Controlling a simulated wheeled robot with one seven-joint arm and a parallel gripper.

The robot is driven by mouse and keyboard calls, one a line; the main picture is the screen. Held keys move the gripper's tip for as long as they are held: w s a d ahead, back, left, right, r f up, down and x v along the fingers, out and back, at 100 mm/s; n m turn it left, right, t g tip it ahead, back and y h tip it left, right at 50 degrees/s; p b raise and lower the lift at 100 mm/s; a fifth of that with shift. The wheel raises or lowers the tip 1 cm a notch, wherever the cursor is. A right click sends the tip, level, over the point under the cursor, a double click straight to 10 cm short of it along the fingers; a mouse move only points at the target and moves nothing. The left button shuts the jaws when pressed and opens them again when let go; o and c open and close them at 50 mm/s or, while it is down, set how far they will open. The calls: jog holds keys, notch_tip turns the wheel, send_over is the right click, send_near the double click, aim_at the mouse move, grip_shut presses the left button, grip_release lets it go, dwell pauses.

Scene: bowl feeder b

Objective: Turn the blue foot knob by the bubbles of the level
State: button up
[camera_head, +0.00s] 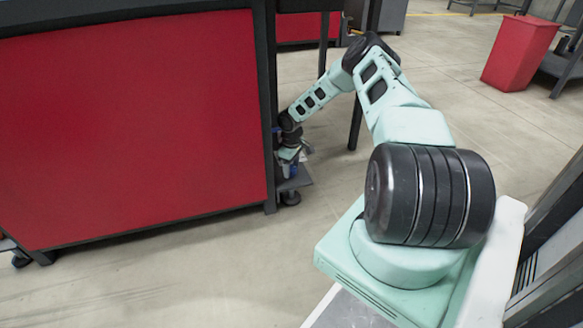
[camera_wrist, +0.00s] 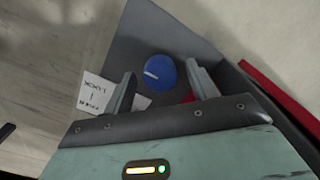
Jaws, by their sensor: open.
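The blue foot knob (camera_wrist: 160,72) shows in the wrist view as a round disc with a white line across it, set on a dark grey surface (camera_wrist: 140,30). My gripper (camera_wrist: 158,82) is open, with one finger on each side of the knob in the picture. I cannot tell whether either finger touches it.
A white label (camera_wrist: 96,92) with printed words lies left of the knob. A red edge (camera_wrist: 275,88) runs along the right. In the head view a large red cabinet (camera_head: 130,130) stands close on the left, above a dark foot bracket (camera_head: 297,181).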

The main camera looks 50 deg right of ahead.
aim_at(292, 168)
jog(key=c, duration=1)
jog(key=shift+a+r+p, duration=0.1)
jog(key=shift+r+p, duration=0.1)
jog(key=shift+p, duration=0.45)
jog(key=shift+f+m+p, duration=0.1)
jog(key=shift+m+p, duration=0.3)
jog(key=shift+p, duration=0.1)
jog(key=shift+f, duration=0.1)
jog(key=o, duration=1)
notch_tip(292, 168, up, 18)
jog(key=p, duration=0.7)
jog(key=shift+f, duration=0.25)
